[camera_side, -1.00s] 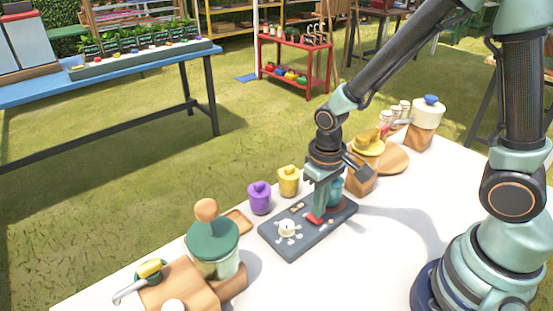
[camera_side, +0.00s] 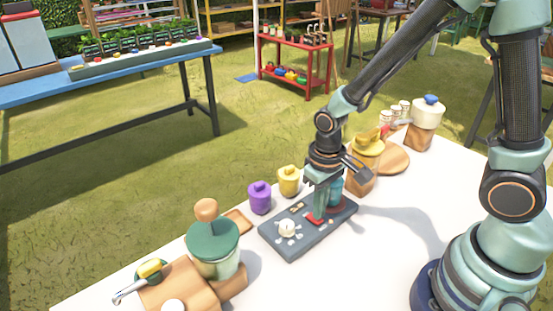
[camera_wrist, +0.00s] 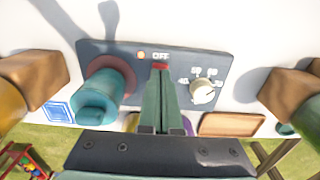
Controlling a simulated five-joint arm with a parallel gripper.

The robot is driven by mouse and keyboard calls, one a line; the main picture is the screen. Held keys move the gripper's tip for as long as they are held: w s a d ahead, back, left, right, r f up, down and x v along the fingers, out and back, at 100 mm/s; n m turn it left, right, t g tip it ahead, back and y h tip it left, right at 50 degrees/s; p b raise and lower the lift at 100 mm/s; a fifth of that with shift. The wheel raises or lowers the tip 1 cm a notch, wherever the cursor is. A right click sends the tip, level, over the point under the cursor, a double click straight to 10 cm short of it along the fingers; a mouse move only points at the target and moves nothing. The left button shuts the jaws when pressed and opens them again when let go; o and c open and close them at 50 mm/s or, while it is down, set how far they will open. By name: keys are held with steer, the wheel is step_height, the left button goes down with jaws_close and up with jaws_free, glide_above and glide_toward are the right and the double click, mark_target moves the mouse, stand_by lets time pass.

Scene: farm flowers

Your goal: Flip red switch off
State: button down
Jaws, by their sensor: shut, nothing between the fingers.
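The red switch (camera_side: 313,221) sits on a dark grey control panel (camera_side: 290,247) on the white table. In the wrist view the red switch (camera_wrist: 160,67) shows at the tips of my fingers, just below the "OFF" label. My gripper (camera_side: 318,217) is shut and empty, pointing down at the panel. In the wrist view my gripper (camera_wrist: 159,76) covers part of the switch. The tips look at or very near the switch; I cannot tell if they touch. Which way the switch is tilted is hidden. A small orange light (camera_wrist: 141,55) shows beside the label.
A teal cylinder (camera_wrist: 96,97) on a red ring stands on the panel beside my fingers. A white dial (camera_wrist: 202,92) is on the other side. Purple (camera_side: 259,198) and yellow (camera_side: 289,181) jars stand behind the panel. The table in front is clear.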

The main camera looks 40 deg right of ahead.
steer(key=shift+f, duration=0.7)
stand_by(0.3)
steer(key=shift+r, duration=3.55)
step_height(320, 180, up, 7)
steer(key=t, duration=0.2)
glide_above(325, 218)
steer(key=s+d+r+t, duration=0.2)
steer(key=d+r+t, duration=0.1)
steer(key=r, duration=0.4)
steer(key=shift+s+r+t, duration=0.2)
steer(key=shift+s+t, duration=0.1)
steer(key=shift+s, duration=0.05)
steer(key=shift+d, duration=0.1)
